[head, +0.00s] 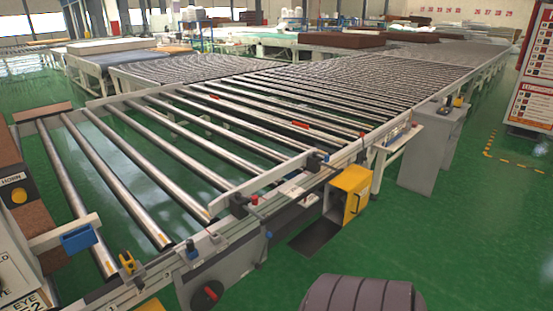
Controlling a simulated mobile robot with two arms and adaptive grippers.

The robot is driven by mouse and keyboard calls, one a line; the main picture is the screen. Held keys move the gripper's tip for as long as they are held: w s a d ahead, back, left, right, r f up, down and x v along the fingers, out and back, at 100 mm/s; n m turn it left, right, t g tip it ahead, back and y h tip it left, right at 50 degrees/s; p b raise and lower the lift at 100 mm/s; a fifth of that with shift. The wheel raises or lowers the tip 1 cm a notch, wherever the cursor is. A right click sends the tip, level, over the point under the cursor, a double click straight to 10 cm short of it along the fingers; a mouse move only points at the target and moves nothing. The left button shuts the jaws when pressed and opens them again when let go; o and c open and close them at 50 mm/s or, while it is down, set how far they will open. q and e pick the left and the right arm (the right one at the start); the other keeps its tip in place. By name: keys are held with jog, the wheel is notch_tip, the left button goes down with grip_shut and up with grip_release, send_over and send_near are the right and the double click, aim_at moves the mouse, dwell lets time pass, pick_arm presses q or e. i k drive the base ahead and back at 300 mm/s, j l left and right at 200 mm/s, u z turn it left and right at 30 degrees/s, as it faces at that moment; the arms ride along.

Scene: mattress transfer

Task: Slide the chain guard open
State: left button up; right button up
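A yellow box-shaped cover (355,181), which looks like the chain guard, sits low on the near side of the roller conveyor (225,190). It is right of the picture's middle, below the side rail. A darker inner face and a small dark mark show on its side. I cannot tell how far it is slid open, and no chain can be made out. Neither of my grippers shows in the head view.
A dark mat (316,238) lies on the green floor below the yellow cover. A grey cabinet (432,150) stands to its right. A sign board (533,75) stands at far right. Green floor between is clear.

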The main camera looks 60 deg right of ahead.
aim_at(355, 180)
jog(key=z, duration=2.8)
jog(key=i+l+u, duration=0.2)
jog(key=i, duration=0.55)
jog(key=i+l+u, duration=0.25)
jog(key=i, duration=0.45)
jog(key=i+l+u, duration=0.2)
jog(key=i+l, duration=0.3)
jog(key=i, duration=0.15)
jog(key=i+l+u, duration=0.2)
jog(key=i+l, duration=0.35)
jog(key=i+j, duration=0.05)
jog(key=i, duration=0.05)
